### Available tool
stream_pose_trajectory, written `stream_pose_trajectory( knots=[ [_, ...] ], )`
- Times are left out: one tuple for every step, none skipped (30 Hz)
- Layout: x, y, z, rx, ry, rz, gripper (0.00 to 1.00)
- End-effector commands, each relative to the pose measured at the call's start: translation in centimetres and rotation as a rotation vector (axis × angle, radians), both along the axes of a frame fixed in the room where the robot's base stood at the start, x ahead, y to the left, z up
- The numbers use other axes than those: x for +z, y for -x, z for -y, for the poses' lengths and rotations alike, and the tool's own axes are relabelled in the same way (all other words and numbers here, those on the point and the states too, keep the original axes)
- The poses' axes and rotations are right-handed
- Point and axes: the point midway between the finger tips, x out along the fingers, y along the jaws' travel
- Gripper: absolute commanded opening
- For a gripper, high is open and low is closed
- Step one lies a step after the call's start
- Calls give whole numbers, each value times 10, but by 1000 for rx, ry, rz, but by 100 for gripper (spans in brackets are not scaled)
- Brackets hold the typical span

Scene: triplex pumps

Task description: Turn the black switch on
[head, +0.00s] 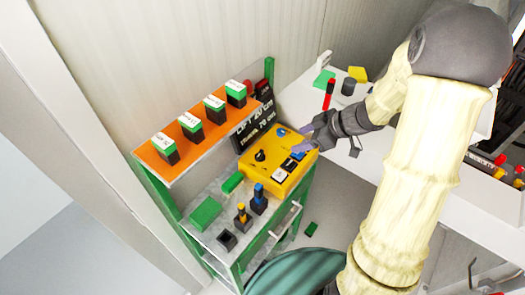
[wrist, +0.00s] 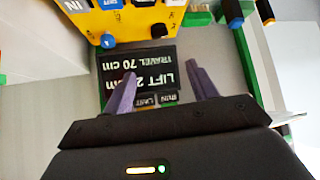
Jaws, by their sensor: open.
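A yellow control box (head: 250,176) stands on the green-framed shelf unit. A black knob (head: 259,155) sits on its top face, with a blue knob (head: 281,131) at the far edge and small dark and white switches (head: 284,169) at the near right. I cannot tell which control is the black switch or its setting. In the wrist view the yellow box (wrist: 135,14) shows at the top, with a black knob (wrist: 158,30) and a blue knob (wrist: 108,41). My gripper (head: 306,137) is open and empty, its purple fingers (wrist: 161,76) at the box's right side, apart from the knobs.
A black sign (head: 258,125) reading LIFT and TRAVEL stands behind the box. An orange shelf (head: 190,140) holds several green-topped black blocks. Blue and yellow connectors (head: 259,200) and a green block (head: 205,213) are on the lower shelf. A white table (head: 375,150) is at right.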

Motion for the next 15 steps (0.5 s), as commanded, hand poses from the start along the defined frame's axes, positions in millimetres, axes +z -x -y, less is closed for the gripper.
stream_pose_trajectory(
  knots=[
    [-2, 0, -1, 1, 0, -1, 58],
    [-3, -1, -2, 1, 0, 0, 58],
    [-5, -1, -4, 2, 0, -1, 58],
    [-7, -2, -6, 1, -1, -1, 58],
    [-9, -3, -8, 1, -1, -1, 58],
    [-12, -4, -11, 1, -1, -1, 58],
    [-16, -5, -14, 2, -1, -2, 58],
    [-19, -6, -17, 1, -1, -3, 58],
    [-24, -8, -21, 2, -1, -3, 58],
    [-28, -10, -24, 1, -1, -3, 58],
    [-31, -11, -28, 1, -1, -3, 58],
    [-37, -13, -33, 3, -2, -2, 58],
    [-40, -14, -36, 1, -1, -3, 58],
    [-44, -16, -40, 1, 0, -3, 58],
    [-49, -18, -44, 2, -1, -2, 58]
  ],
)
